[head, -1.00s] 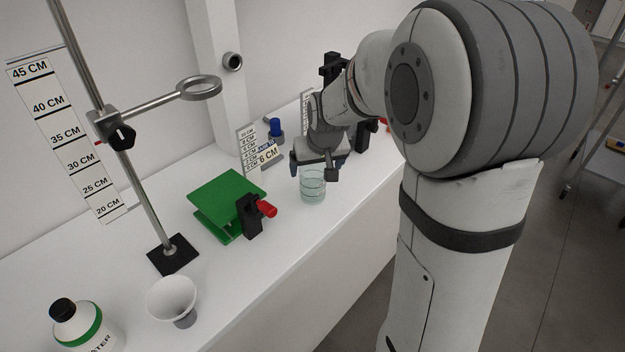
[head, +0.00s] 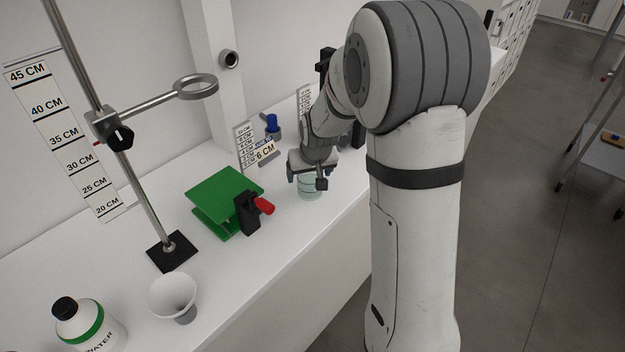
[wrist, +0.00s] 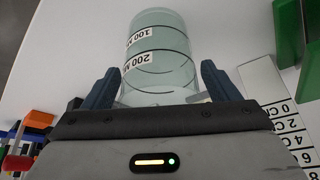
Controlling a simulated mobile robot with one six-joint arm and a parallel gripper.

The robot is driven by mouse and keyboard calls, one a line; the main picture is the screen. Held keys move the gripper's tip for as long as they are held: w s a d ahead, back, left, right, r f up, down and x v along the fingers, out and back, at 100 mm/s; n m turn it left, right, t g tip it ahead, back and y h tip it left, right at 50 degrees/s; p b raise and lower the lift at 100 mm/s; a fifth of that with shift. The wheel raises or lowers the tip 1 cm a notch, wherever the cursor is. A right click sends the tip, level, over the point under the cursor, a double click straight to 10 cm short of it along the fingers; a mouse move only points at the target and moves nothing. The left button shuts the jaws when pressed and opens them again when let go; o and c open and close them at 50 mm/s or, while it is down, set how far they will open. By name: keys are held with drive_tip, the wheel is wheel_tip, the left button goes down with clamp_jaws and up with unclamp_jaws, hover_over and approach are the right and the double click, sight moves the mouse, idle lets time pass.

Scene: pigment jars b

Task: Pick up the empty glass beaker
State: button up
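The clear glass beaker (head: 309,190) stands upright on the white bench, with its upper part hidden by my gripper in the head view. In the wrist view the beaker (wrist: 158,55) has dark ring lines and 100 and 200 marks, and looks empty. My gripper (head: 308,178) is at the beaker from above. In the wrist view its two dark blue fingers (wrist: 160,85) are spread, one on each side of the beaker, with narrow gaps. I cannot see any firm contact with the glass.
A green stand (head: 222,198) and a black clamp with a red knob (head: 252,212) are left of the beaker. A ring stand (head: 171,251), a white cup (head: 173,295) and a water bottle (head: 82,325) are nearer. A ruler card (wrist: 285,115) is close to my right finger.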

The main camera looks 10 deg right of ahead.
drive_tip(key=c, duration=0.9)
